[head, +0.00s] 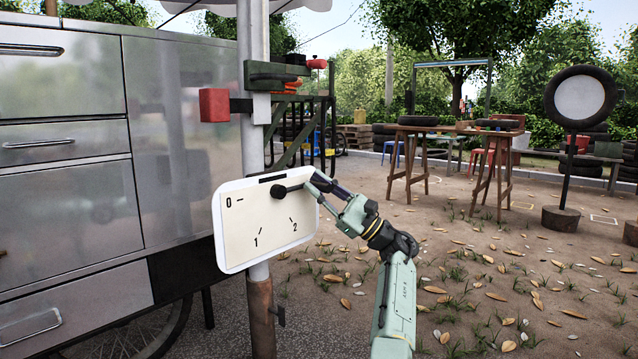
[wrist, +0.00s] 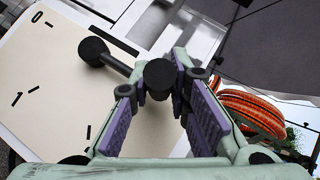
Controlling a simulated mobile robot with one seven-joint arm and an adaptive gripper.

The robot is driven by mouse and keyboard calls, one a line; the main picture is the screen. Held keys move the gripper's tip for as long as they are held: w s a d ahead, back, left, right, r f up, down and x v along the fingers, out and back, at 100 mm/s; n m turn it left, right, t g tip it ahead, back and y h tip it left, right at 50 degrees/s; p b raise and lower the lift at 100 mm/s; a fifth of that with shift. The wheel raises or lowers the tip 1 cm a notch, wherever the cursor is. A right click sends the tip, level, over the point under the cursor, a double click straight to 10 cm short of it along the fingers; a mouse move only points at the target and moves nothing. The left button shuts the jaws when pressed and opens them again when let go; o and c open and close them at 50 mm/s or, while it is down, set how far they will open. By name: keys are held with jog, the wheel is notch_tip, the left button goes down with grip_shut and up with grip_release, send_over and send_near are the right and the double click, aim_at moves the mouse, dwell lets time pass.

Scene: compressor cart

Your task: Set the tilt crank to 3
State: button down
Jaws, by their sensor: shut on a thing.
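The tilt crank has a black round hub (head: 278,192) on a cream dial plate (head: 246,235) with a white rim. Marks 0, 1 and 2 show at the left, lower left and lower right. No 3 can be read; my gripper covers the plate's right side. The crank arm points right from the hub, slightly up. In the wrist view, a rod runs from the hub (wrist: 94,51) to a black knob (wrist: 159,76) between my purple finger pads. My gripper (head: 314,184) is shut on this knob, at the plate's right edge.
The plate is on a pale post (head: 253,45) beside a metal cabinet cart (head: 60,220). A red block (head: 214,105) sticks out above the plate. Wooden tables (head: 412,150) and a tyre stand (head: 580,98) are farther back right. The leaf-strewn ground at right is mostly open.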

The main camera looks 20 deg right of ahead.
jog(key=shift+w, duration=0.1)
dwell(0.3)
jog(key=c, duration=1.5)
grip_release()
jog(key=shift+d+f, duration=0.1)
jog(key=v, duration=0.7)
jog(key=shift+d, duration=0.15)
jog(key=shift+s+f, duration=0.1)
jog(key=shift+s, duration=0.15)
